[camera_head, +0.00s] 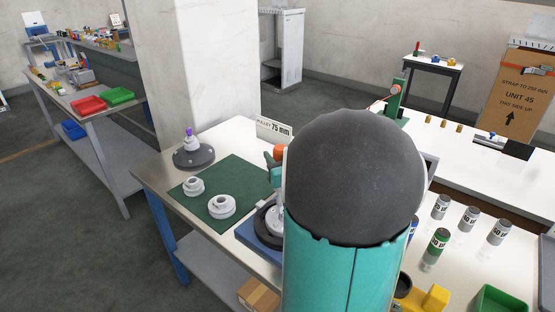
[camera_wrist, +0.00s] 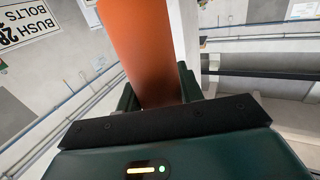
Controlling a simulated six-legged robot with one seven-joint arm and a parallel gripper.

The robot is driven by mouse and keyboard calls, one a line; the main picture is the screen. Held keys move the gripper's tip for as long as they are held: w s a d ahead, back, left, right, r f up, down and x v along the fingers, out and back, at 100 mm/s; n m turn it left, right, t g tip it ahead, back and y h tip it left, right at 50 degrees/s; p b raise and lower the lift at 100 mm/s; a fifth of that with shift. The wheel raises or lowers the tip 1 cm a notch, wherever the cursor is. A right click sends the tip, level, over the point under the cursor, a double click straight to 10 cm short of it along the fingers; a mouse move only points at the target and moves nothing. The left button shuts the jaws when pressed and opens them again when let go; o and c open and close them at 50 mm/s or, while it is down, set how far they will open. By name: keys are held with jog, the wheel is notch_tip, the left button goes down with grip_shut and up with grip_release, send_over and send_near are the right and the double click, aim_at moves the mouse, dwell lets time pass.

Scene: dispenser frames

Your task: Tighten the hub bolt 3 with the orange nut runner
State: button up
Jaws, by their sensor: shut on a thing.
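The orange nut runner (camera_wrist: 148,50) stands between the dark green fingers of my gripper (camera_wrist: 158,90) in the wrist view. The gripper is shut on its orange body. In the head view a small orange part of the runner (camera_head: 280,152) shows at the left edge of my arm, above the hub. The hub (camera_head: 275,222) is a pale part on a dark ring in a blue fixture (camera_head: 250,236). My teal arm with its dark round joint hides most of the hub. Bolt 3 and the runner's working end cannot be seen.
White flanged parts (camera_head: 222,206) lie on a green mat (camera_head: 238,178) left of the fixture. A grey round base with a purple-tipped post (camera_head: 193,152) stands behind them. Several labelled cans (camera_head: 437,246) and a green bin (camera_head: 498,300) are at right.

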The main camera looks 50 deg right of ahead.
jog(key=shift+r, duration=2.45)
